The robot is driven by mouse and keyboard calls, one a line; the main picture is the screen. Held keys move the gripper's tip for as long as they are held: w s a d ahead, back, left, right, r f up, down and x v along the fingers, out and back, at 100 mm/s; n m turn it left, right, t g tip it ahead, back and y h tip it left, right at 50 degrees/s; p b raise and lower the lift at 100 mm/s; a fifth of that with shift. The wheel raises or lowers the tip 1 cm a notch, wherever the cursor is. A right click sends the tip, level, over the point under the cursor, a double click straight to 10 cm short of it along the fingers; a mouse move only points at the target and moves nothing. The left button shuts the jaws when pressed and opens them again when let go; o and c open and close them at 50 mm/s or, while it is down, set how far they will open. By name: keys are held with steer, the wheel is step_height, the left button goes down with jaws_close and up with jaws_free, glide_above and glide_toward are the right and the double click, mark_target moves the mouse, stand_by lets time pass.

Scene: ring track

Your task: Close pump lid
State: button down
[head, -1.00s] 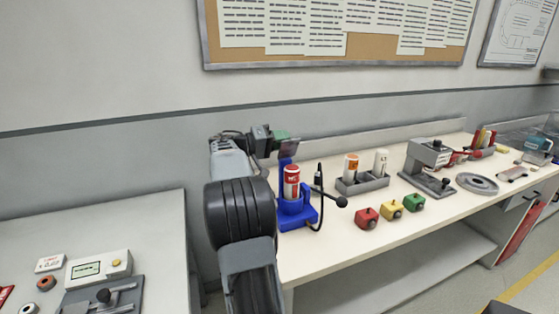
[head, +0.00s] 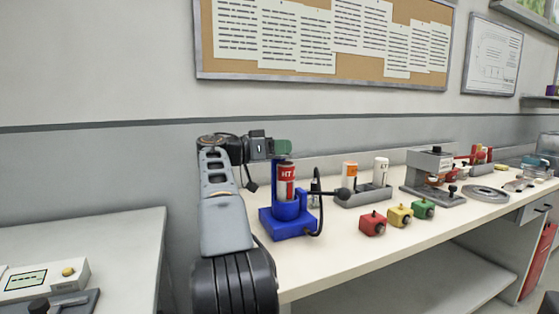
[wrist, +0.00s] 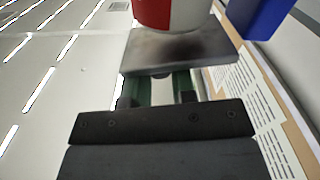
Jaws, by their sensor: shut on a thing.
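The blue pump (head: 285,229) stands on the near left end of the long bench. A red and white cartridge (head: 287,182) marked HT is upright in it. My gripper (head: 284,147), with green fingers, is just above and behind the cartridge top. In the wrist view my gripper (wrist: 162,88) is shut on a grey metal plate (wrist: 175,50), which looks like the pump lid. The cartridge (wrist: 168,12) is close beyond the plate, with a blue pump part (wrist: 258,15) on the right. In the head view the plate is hard to make out, and I cannot tell its contact with the cartridge.
A black ball-ended lever (head: 343,194) and a cable are right of the pump. A grey rack (head: 365,195) holds two bottles. Red (head: 372,224), yellow (head: 400,215) and green (head: 424,208) blocks stand near the front edge. A grey press (head: 430,174) is farther right.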

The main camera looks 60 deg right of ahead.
steer(key=shift+s+a+f+m+b, duration=0.15)
steer(key=shift+f+m+b, duration=0.2)
steer(key=shift+m+b, duration=0.25)
steer(key=shift+s+a+f+m+b, duration=0.1)
steer(key=shift+f+m+b, duration=0.2)
steer(key=shift+m+b, duration=0.3)
steer(key=c, duration=1)
jaws_free()
steer(key=shift+o, duration=0.2)
steer(key=p+v, duration=0.2)
steer(key=v, duration=1.1)
steer(key=shift+w+a, duration=0.25)
steer(key=shift+a, duration=0.05)
